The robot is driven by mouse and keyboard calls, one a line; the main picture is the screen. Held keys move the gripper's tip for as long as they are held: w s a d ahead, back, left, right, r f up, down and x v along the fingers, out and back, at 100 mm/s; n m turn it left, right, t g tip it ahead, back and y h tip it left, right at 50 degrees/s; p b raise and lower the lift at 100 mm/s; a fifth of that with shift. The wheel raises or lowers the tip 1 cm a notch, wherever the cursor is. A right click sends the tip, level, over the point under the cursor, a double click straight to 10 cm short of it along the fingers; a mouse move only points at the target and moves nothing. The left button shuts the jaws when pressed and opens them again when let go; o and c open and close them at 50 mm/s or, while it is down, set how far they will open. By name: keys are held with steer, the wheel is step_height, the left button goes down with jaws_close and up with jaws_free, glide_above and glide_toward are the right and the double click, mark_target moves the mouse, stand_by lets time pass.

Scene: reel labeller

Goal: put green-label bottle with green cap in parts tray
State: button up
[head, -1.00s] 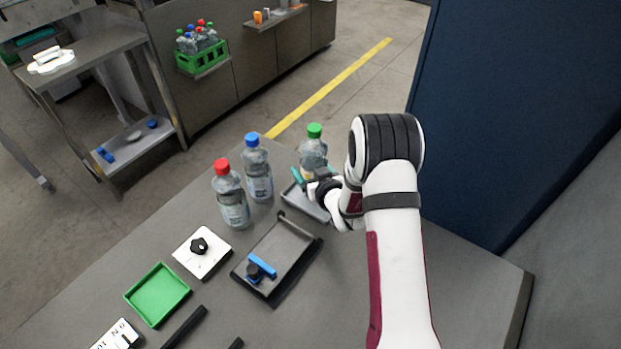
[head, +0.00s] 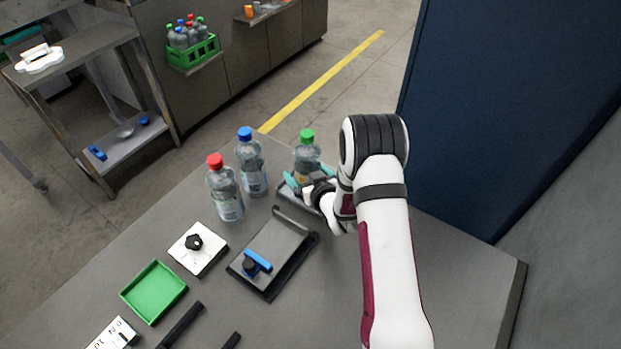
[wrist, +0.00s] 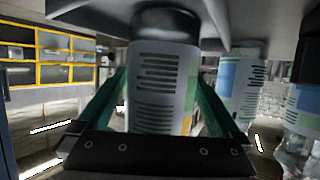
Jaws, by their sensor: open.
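The bottle with a green cap (head: 307,136) stands upright near the back of the table, in front of my arm's end. In the wrist view its white label with a green strip (wrist: 160,92) fills the middle, and its cap is not visible. My gripper (head: 309,177) is open, with one teal finger on each side of this bottle. In the wrist view the fingers (wrist: 160,105) flank the label; I cannot tell if they touch it. A shallow green tray (head: 154,292) lies empty at the front left.
A red-capped bottle (head: 226,194) and a blue-capped bottle (head: 251,166) stand left of the green-capped one. A dark fixture with a blue handle (head: 257,262) and a white plate with a black knob (head: 196,252) lie in front.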

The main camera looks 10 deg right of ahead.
steer(key=s+d+r+m+g+h, duration=0.25)
steer(key=s+r, duration=0.25)
steer(key=s, duration=0.4)
steer(key=s+d+r+m+g+h, duration=0.1)
steer(key=s+d+r+m+g, duration=0.1)
steer(key=s+r+g, duration=0.5)
steer(key=s+a+r+m+g+y, duration=0.1)
steer(key=s+a+r, duration=0.1)
steer(key=s, duration=0.6)
steer(key=s+a+r+m+g, duration=0.1)
steer(key=s+a+r, duration=0.1)
steer(key=s, duration=0.7)
steer(key=s+a+r+m+g+y, duration=0.1)
steer(key=s+a, duration=0.3)
steer(key=s, duration=0.4)
steer(key=shift+s+r+g+y, duration=0.35)
steer(key=shift+s+r+g, duration=0.05)
steer(key=shift+r+g, duration=0.2)
